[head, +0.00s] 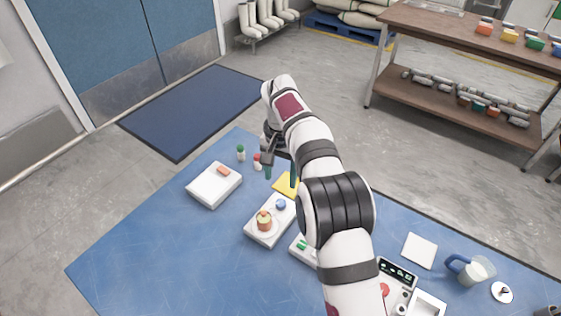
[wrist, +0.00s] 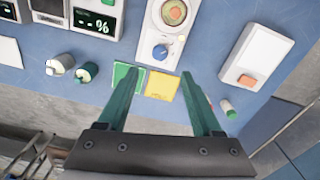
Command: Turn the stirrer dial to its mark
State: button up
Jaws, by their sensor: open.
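The stirrer is a white box (head: 262,236) with a round plate that carries a small orange-topped item (head: 264,220). Its blue dial (head: 281,203) is at the corner nearer my gripper. In the wrist view the dial (wrist: 161,52) sits just beyond the fingertips, centred between them in the picture. A tiny dark spot shows beside it; I cannot tell if that is the mark or where the dial points. My gripper (wrist: 160,73) is open and empty, with teal fingers well apart. In the head view my gripper (head: 280,174) hangs above the mat's far edge, apart from the dial.
A yellow pad (wrist: 161,86) and a green pad (wrist: 123,76) lie near the fingers. A white box with an orange block (head: 215,185) stands left. Two small bottles (head: 241,153) stand behind it. Open blue mat (head: 170,255) lies front left.

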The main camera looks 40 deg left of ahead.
notch_tip(320, 180, up, 6)
jog(key=shift+f, duration=0.1)
dwell(0.4)
jog(key=d+r+m, duration=0.1)
jog(key=d+r, duration=0.3)
jog(key=d, duration=0.4)
jog(key=d+r+m, duration=0.1)
jog(key=d+r, duration=0.3)
jog(key=d, duration=0.3)
jog(key=s+d+r+m+y, duration=0.1)
jog(key=s+d+m, duration=0.2)
jog(key=s+d, duration=0.9)
jog(key=s+d+f+m, duration=0.1)
jog(key=s+d+f, duration=0.2)
jog(key=s, duration=0.3)
jog(key=s+d+f+m, duration=0.1)
jog(key=s+d+f, duration=0.2)
jog(key=s+d, duration=0.2)
jog(key=shift+s+d+f+m+y, duration=0.3)
jog(key=shift+s+f+m+y, duration=0.1)
jog(key=shift+s, duration=0.6)
